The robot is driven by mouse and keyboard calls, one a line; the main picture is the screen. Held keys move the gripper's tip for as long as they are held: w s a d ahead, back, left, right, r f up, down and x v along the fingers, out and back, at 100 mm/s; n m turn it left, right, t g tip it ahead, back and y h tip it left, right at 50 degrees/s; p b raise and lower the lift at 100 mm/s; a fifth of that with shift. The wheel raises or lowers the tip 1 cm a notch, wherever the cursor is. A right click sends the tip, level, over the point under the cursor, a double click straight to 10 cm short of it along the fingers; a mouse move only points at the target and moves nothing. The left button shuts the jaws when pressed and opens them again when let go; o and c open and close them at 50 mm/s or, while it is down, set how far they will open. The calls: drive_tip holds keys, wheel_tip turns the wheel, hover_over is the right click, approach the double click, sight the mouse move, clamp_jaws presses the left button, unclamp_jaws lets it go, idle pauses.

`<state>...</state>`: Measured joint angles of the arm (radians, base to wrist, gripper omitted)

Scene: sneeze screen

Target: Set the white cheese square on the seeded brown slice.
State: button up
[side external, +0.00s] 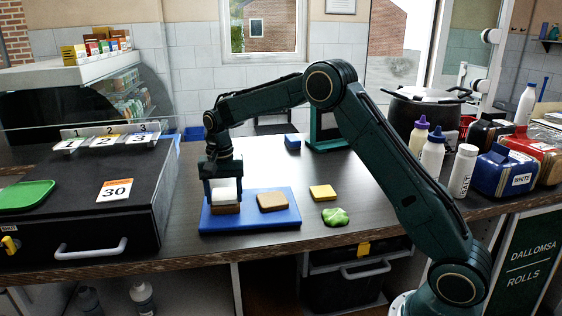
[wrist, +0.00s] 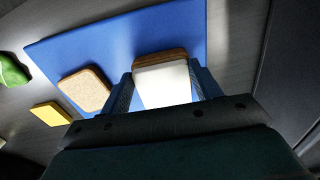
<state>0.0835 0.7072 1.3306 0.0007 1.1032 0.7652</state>
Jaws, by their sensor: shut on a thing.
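The white cheese square (side external: 224,193) is held between the two fingers of my gripper (side external: 224,186), which is shut on it. It also shows in the wrist view (wrist: 166,86) between the fingers. Directly below it is a brown slice (side external: 225,208) on the left part of the blue board (side external: 255,222); its edge shows in the wrist view (wrist: 158,57). The cheese covers most of its top, so seeds are hard to make out. I cannot tell whether cheese and slice touch. A lighter tan slice (side external: 272,201) lies beside it on the board.
A yellow square (side external: 323,192) and green lettuce (side external: 336,216) lie on the counter right of the board. A blue block (side external: 292,142) is farther back. A black case (side external: 80,210) with a green tray (side external: 25,195) stands left. Bottles (side external: 432,153) stand right.

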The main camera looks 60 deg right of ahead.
drive_tip(key=shift+f, duration=0.25)
drive_tip(key=o, duration=1.1)
drive_tip(key=shift+c, duration=0.2)
drive_tip(key=shift+r, duration=0.1)
wheel_tip(320, 180, up, 14)
idle(0.3)
